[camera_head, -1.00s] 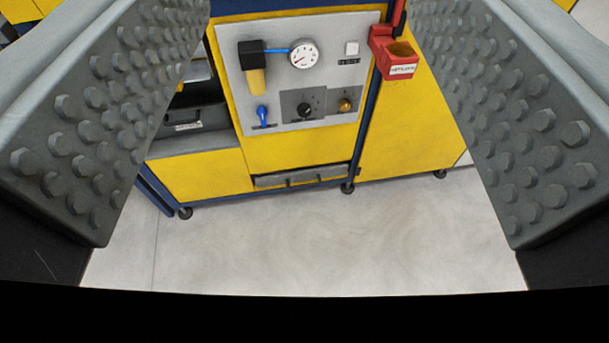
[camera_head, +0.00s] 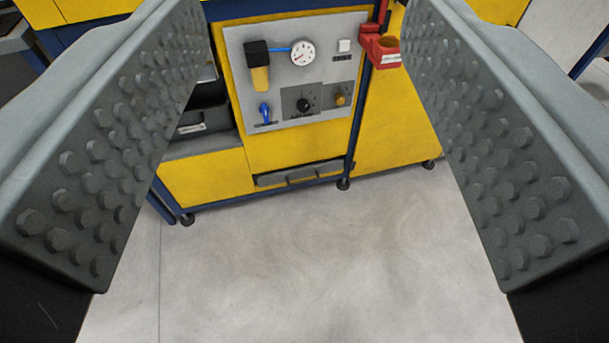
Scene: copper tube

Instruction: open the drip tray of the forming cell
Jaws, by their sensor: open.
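The forming cell (camera_head: 205,177) is a yellow cabinet with a blue frame on small dark feet, ahead of me. Its drip tray (camera_head: 301,174) is a low, wide grey front with a dark handle, set at the bottom under the control panel. The tray looks shut, flush with the yellow front. My gripper (camera_head: 305,180) is open, with its two studded grey fingers at the left and right sides of the view. Nothing is between them, and they are well short of the cell. The tray front is unobstructed between the fingers.
The grey panel (camera_head: 330,95) above holds a gauge (camera_head: 302,52), a filter with a yellow bowl (camera_head: 258,66), a blue valve (camera_head: 264,112) and knobs. A dark box (camera_head: 203,120) is left. The pale floor (camera_head: 310,260) in front is clear.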

